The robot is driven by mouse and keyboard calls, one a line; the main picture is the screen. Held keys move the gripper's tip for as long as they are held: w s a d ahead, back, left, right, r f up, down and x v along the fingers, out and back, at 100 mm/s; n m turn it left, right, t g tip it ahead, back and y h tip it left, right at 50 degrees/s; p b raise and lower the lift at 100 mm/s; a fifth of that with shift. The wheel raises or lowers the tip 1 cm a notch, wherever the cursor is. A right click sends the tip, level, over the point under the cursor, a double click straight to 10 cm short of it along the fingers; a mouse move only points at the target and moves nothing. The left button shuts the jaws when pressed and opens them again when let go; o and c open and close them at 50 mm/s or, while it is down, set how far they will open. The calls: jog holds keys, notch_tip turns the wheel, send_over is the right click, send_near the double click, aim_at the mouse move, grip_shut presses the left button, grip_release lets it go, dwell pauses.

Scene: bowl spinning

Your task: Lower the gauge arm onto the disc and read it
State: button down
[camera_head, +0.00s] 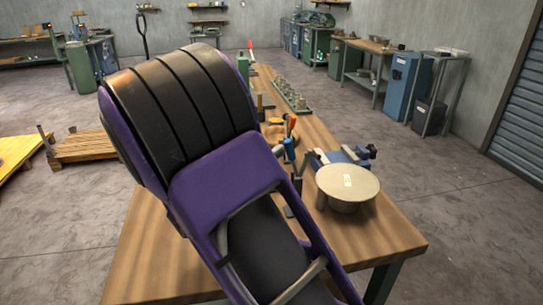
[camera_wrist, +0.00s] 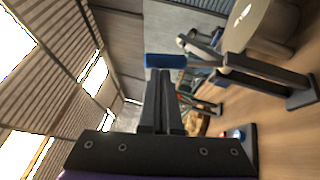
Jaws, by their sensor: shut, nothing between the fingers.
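The disc (camera_head: 347,181) is a pale, flat round plate with a small white label, on a short body on the wooden bench. It shows at the top right of the wrist view (camera_wrist: 236,40). Beside it in the wrist view is a dark bar on a stand (camera_wrist: 262,68), probably the gauge arm; I cannot tell whether it touches the disc. My gripper (camera_wrist: 160,73) is shut and empty. A blue block (camera_wrist: 165,60) shows just past its fingertips; contact is unclear. My arm hides the gripper in the head view.
Blue-based equipment (camera_head: 345,155) stands just behind the disc. Small tools and a green tray of parts (camera_head: 291,97) lie farther along the bench (camera_head: 390,238). The bench front right is clear. A wooden pallet (camera_head: 90,147) lies on the floor at left.

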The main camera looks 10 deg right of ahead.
aim_at(287, 147)
jog(key=d+r+m+g+y, duration=0.1)
jog(key=d+r+m+y, duration=0.1)
jog(key=d, duration=0.1)
jog(key=shift+g+y, duration=0.3)
jog(key=shift+g, duration=0.1)
jog(key=d+m+g+y, duration=0.1)
jog(key=d+y, duration=0.2)
jog(key=shift+d+r, duration=0.15)
jog(key=shift+d+f+m+g+y+b, duration=0.25)
jog(key=shift+d+y+b, duration=0.25)
jog(key=shift+d+y, duration=0.25)
jog(key=shift+d+f+m+g+y+b, duration=0.1)
jog(key=shift+d+f+m+y+b, duration=0.1)
jog(key=shift+d+m+y+b, duration=0.45)
jog(key=shift+d+f+g+y+b, duration=0.25)
jog(key=shift+d+y, duration=0.25)
jog(key=shift+d, duration=0.5)
jog(key=shift+d, duration=0.1)
jog(key=shift+r, duration=0.2)
